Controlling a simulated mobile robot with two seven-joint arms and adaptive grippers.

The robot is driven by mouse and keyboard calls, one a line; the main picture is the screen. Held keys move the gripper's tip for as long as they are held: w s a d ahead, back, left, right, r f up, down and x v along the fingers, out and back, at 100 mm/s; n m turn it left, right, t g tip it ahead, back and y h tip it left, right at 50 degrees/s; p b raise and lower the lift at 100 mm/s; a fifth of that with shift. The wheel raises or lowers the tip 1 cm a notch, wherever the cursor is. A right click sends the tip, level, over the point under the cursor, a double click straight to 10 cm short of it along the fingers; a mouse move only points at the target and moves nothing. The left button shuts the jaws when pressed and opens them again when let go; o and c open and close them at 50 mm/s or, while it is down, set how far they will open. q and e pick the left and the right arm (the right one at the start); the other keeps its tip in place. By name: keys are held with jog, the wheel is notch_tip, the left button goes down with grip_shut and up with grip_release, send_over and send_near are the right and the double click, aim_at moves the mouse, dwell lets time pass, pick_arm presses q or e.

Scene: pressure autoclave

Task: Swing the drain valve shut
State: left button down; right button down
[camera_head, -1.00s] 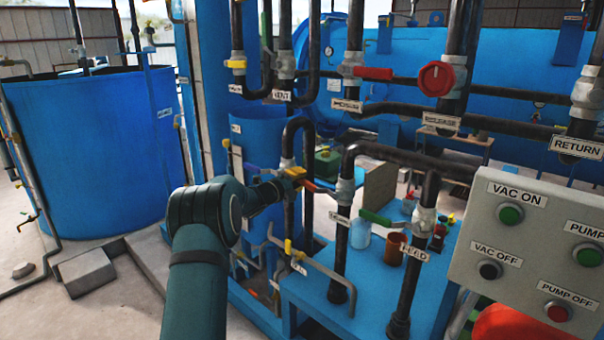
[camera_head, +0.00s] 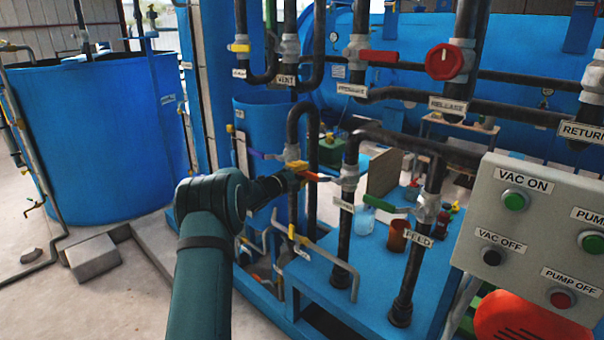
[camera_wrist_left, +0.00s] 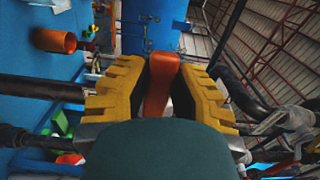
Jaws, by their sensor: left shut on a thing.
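My left gripper (camera_head: 298,171) reaches in from the left of the head view to the pipes. Its yellow ridged fingers are shut on a red-orange valve lever (camera_head: 318,177). In the wrist view the lever (camera_wrist_left: 161,84) stands between the two fingers. The lever runs from the fingers to a grey valve body (camera_head: 349,177) on a black vertical pipe. The small label (camera_head: 346,207) below that valve is too small to read surely, so I cannot confirm it says drain. The fingers partly hide the lever's end. My right gripper is not in view.
A green lever (camera_head: 379,203) on the feed pipe is close on the right. A yellow lever (camera_head: 291,233) and a bent grey pipe (camera_head: 330,256) are below. A brown cup (camera_head: 399,236) stands on the blue bench (camera_head: 375,300). The control panel (camera_head: 535,235) is at the right.

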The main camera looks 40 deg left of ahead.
pick_arm(q)
jog(key=c, duration=0.8)
grip_release()
jog(key=shift+w+d+f, duration=0.15)
jog(key=shift+s, duration=0.3)
jog(key=s, duration=0.7)
jog(key=s+a, duration=0.1)
jog(key=s, duration=0.3)
jog(key=shift+s, duration=0.25)
